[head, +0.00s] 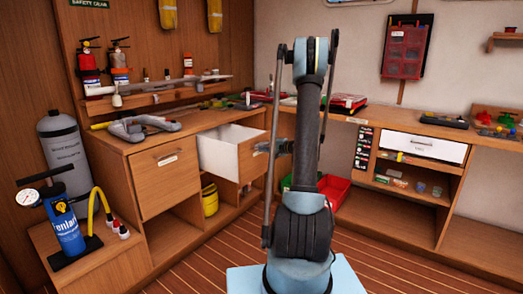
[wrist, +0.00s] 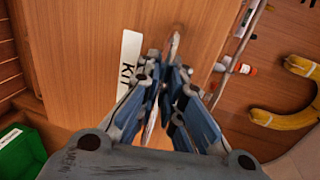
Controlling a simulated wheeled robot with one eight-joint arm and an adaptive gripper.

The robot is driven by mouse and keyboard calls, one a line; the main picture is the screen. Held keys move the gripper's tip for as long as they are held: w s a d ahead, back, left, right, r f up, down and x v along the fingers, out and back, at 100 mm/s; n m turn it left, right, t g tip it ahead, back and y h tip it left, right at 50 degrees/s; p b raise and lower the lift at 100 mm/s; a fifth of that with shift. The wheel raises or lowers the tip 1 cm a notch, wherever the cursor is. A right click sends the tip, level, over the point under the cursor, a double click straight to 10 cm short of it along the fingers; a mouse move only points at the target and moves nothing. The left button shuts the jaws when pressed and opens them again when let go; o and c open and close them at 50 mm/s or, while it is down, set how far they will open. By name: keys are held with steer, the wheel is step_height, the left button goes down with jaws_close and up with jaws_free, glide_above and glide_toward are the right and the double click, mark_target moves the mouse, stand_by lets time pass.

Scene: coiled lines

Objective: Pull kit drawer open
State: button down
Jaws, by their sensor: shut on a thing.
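The kit drawer (head: 222,150) stands pulled out from the left wooden cabinet, its white inside visible and apparently empty. Its wooden front also shows in the wrist view (wrist: 85,60), with a white label (wrist: 130,62) reading "KIT". My gripper (head: 262,147) is at that front in the head view. In the wrist view my gripper (wrist: 168,75) is shut on the metal drawer handle (wrist: 174,44), beside the label. The fingers hide part of the handle.
A closed wooden door or drawer front (head: 166,177) is left of the kit drawer. A grey gas cylinder (head: 63,150) and a blue pump (head: 66,232) stand further left. A yellow container (head: 210,199) sits under the drawer. A red bin (head: 331,190) stands behind my arm.

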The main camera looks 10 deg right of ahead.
steer(key=c, duration=2)
jaws_free()
steer(key=shift+w+d+f, duration=0.1)
steer(key=shift+w, duration=0.05)
steer(key=v, duration=1.2)
steer(key=s+a+r+n+g+h, duration=0.2)
steer(key=s+a+g, duration=0.1)
steer(key=s+a, duration=0.55)
steer(key=s+a+r+n+g+h, duration=0.1)
steer(key=s+a+n+g+h, duration=0.3)
steer(key=s, duration=0.7)
steer(key=s+d+f+n+g+h, duration=0.1)
steer(key=s+f+h, duration=0.1)
steer(key=s, duration=1)
steer(key=s+d+f+n+h, duration=0.2)
steer(key=s+f+h, duration=0.1)
steer(key=s, duration=1)
steer(key=shift+f+g, duration=0.4)
steer(key=shift+f, duration=0.5)
